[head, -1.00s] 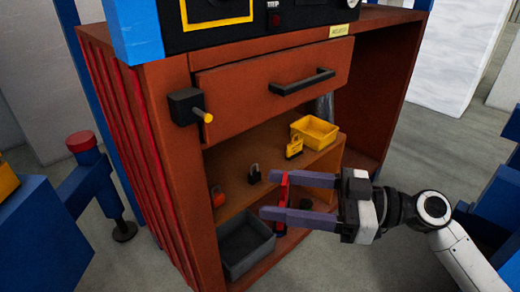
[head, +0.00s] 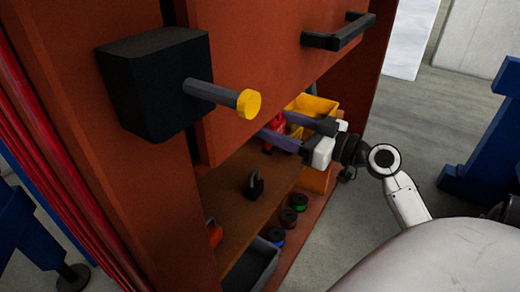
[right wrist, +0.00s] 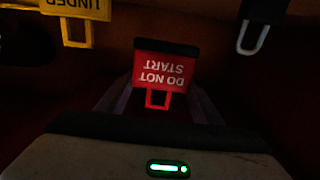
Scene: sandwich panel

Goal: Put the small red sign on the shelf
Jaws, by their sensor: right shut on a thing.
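The small red sign (right wrist: 165,72) reads DO NOT START, upside down in the right wrist view. It has an open red loop at its lower edge and a dark top edge. My right gripper (right wrist: 160,100) is shut on it. In the head view the sign (head: 283,141) shows as red between the fingers of my right gripper (head: 276,137), inside the cabinet opening over the shelf (head: 225,188). I cannot tell whether the sign touches the shelf. My left gripper is not in view.
A black padlock (head: 254,187) stands mid-shelf; a yellow bin (head: 316,105) is at the far end. A yellow tag (right wrist: 78,14) is close by. Below are several spools (head: 299,202) and a grey bin (head: 262,262). A drawer handle (head: 338,32) and yellow-tipped knob (head: 248,103) stick out above.

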